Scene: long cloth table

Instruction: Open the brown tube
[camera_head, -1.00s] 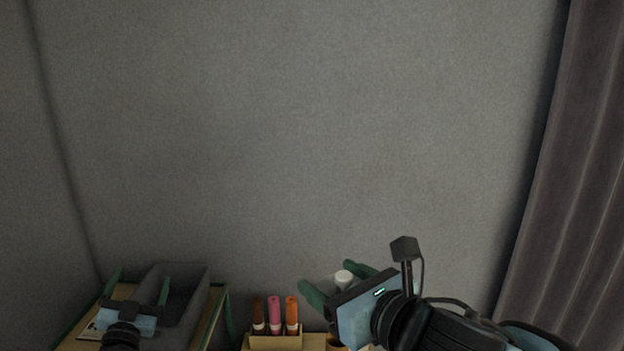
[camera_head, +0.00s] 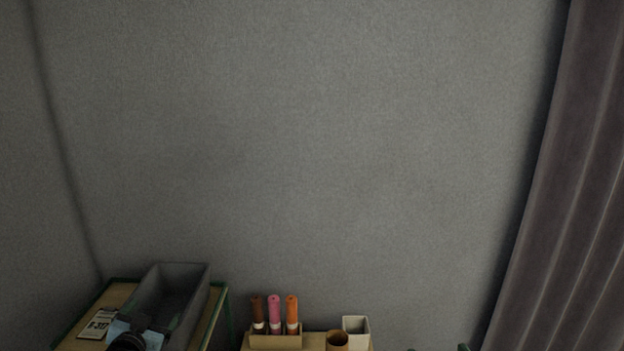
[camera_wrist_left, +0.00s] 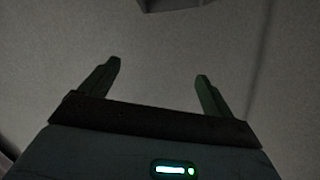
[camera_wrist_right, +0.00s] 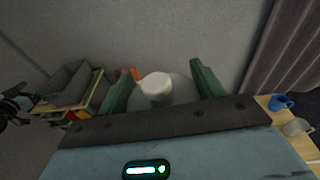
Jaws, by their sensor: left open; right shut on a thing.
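The brown tube (camera_head: 258,314) stands upright in a small wooden rack (camera_head: 276,342), left of a pink tube (camera_head: 275,313) and an orange tube (camera_head: 292,313). No gripper is near it. My left gripper (camera_wrist_left: 158,70) is open and empty in its wrist view. In the head view only the tips of green fingers show at the bottom edge.
A grey bin (camera_head: 154,283) and a label card (camera_head: 97,324) lie on the left table. A brown cup (camera_head: 337,341) and a white square holder (camera_head: 356,327) stand right of the rack. The right wrist view shows a blue mug (camera_wrist_right: 281,102) and a clear cup (camera_wrist_right: 297,127).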

